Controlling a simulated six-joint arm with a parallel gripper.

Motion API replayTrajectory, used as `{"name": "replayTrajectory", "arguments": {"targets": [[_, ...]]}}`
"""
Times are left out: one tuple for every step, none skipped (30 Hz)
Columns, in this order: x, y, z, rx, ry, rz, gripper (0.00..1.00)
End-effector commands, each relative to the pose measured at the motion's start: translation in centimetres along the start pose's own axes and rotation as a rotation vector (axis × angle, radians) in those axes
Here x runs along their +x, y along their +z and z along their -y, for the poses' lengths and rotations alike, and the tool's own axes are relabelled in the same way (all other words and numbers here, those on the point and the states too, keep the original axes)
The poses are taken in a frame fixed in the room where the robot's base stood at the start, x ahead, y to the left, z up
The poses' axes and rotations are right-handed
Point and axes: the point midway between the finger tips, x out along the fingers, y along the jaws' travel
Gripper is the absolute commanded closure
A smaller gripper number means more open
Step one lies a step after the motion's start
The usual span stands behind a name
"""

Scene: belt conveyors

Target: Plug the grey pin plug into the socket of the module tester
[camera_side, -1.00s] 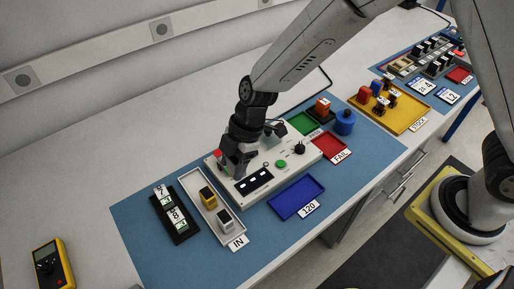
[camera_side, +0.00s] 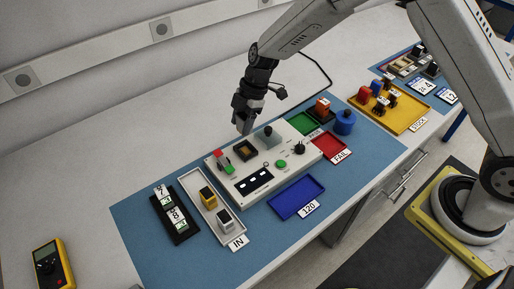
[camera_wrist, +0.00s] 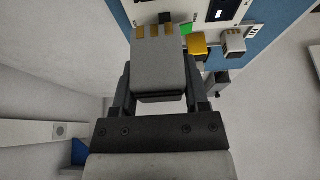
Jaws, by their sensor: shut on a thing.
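My gripper (camera_side: 243,124) is shut on the grey pin plug (camera_wrist: 158,62), a grey block with several gold pins along its far end in the wrist view. In the side view it hangs above and behind the tester's back edge, apart from it. The module tester (camera_side: 232,185) is a pale box on the blue mat. Its socket (camera_side: 244,150), a dark recess with a gold rim, shows uncovered and empty on the top. Part of the tester also shows at the top of the wrist view (camera_wrist: 209,20).
A red-topped lever (camera_side: 219,156) and black knobs stand up from the tester. The IN tray (camera_side: 211,222) with a yellow and a grey block lies in front left. A blue tray (camera_side: 296,197) lies at the front, green and red trays to the right. A multimeter (camera_side: 52,265) lies far left.

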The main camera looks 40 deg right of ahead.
Motion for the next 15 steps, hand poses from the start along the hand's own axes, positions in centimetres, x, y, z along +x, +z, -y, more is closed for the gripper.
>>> {"name": "replayTrajectory", "arguments": {"targets": [[0.1, 0.0, 0.0, 0.0, 0.0, 0.0, 0.94], [0.1, 0.0, 0.0, 0.0, 0.0, 0.0, 0.94], [0.1, 0.0, 0.0, 0.0, -0.001, 0.0, 0.94], [0.2, 0.0, 0.0, 0.0, -0.001, 0.0, 0.94], [0.3, 0.1, 0.0, 0.0, -0.001, 0.0, 0.94], [0.4, 0.1, 0.0, 0.001, -0.001, 0.0, 0.94], [0.5, 0.1, 0.1, 0.001, -0.001, 0.0, 0.94], [0.6, 0.2, 0.1, 0.001, -0.001, 0.0, 0.94], [0.7, 0.2, 0.1, 0.001, -0.001, 0.0, 0.94], [0.8, 0.3, 0.1, 0.001, -0.001, 0.0, 0.94], [1.0, 0.3, 0.0, 0.002, -0.001, 0.0, 0.94], [1.2, 0.4, 0.0, 0.001, 0.0, 0.0, 0.94], [1.3, 0.5, 0.0, 0.001, 0.0, -0.001, 0.94], [1.5, 0.5, 0.0, 0.001, 0.0, 0.0, 0.94], [1.8, 0.7, 0.0, 0.001, -0.001, 0.0, 0.94]]}}
